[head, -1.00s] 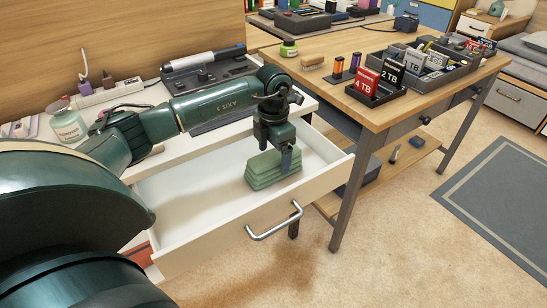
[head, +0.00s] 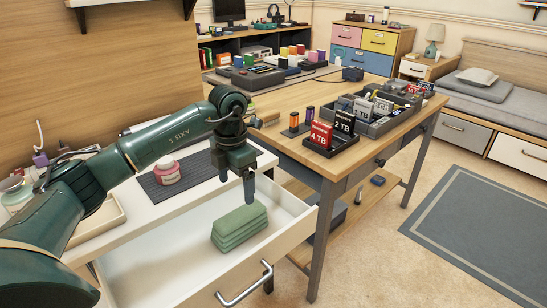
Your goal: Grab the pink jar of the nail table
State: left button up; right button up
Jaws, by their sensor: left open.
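A pink jar (head: 167,169) with a pale label stands upright on a dark ribbed mat (head: 196,181) on the white table (head: 118,232), left of my left gripper. My left gripper (head: 249,193) is open and points down over the pulled-out drawer, to the right of the jar and apart from it. Its fingertips are close above a stack of folded green cloths (head: 239,228) in the drawer; whether they touch it I cannot tell. My right gripper is not in view.
The white drawer (head: 165,262) stands open in front of the table. Another jar (head: 15,193) stands at the far left, partly behind my arm. A wooden desk (head: 290,103) on the right holds dark trays with storage cards (head: 331,139) and small bottles.

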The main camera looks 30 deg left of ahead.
aim_at(168, 177)
jog(key=k, duration=1)
